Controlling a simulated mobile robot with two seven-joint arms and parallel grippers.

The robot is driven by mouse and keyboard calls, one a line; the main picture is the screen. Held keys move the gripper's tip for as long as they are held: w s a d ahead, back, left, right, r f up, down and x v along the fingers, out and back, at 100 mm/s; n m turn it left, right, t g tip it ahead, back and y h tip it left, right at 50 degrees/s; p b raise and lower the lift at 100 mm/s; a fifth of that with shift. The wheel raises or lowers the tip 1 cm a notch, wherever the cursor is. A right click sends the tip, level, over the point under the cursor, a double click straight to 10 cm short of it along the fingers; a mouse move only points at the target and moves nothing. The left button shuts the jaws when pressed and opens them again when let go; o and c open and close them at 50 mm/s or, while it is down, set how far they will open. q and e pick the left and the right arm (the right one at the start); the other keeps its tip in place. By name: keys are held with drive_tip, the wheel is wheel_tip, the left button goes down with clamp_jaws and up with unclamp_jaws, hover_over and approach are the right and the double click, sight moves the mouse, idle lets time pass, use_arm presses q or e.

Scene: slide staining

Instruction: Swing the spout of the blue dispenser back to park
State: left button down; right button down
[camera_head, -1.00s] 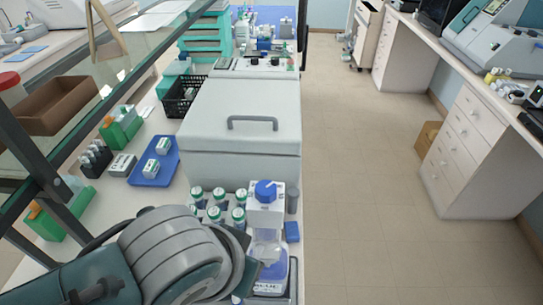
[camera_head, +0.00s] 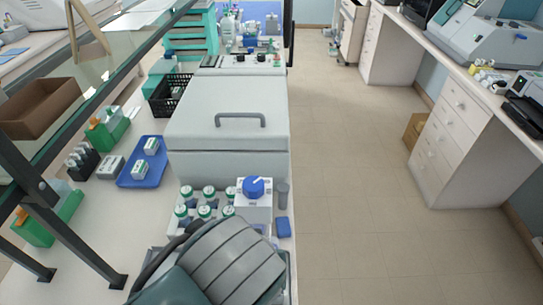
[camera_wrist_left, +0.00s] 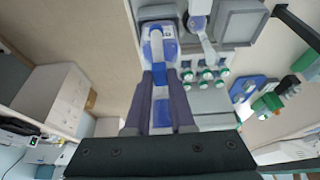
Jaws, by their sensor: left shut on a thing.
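The blue dispenser (camera_head: 254,205) stands upright on the bench beside several green-capped bottles. It has a white head and a blue knob (camera_head: 253,187); my left arm hides its lower part in the head view. In the left wrist view its clear body with blue contents (camera_wrist_left: 156,32) lies just beyond the fingertips. My left gripper (camera_wrist_left: 161,76) has its two dark fingers close on either side of a narrow blue part, which looks like the spout. The exact contact is hard to see. The gripper is hidden behind my arm in the head view. My right gripper is not in view.
Green-capped bottles (camera_head: 208,192) stand close left of the dispenser, with a grey cup (camera_head: 282,194) and small blue block (camera_head: 284,227) to its right. A large white lidded machine (camera_head: 228,130) stands behind. A glass shelf (camera_head: 120,62) overhangs the left. The floor aisle (camera_head: 345,180) is clear.

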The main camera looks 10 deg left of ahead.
use_arm(q)
drive_tip(key=c, duration=0.8)
unclamp_jaws()
drive_tip(key=shift+o, duration=0.2)
drive_tip(key=v, duration=1)
drive_tip(key=shift+p, duration=0.35)
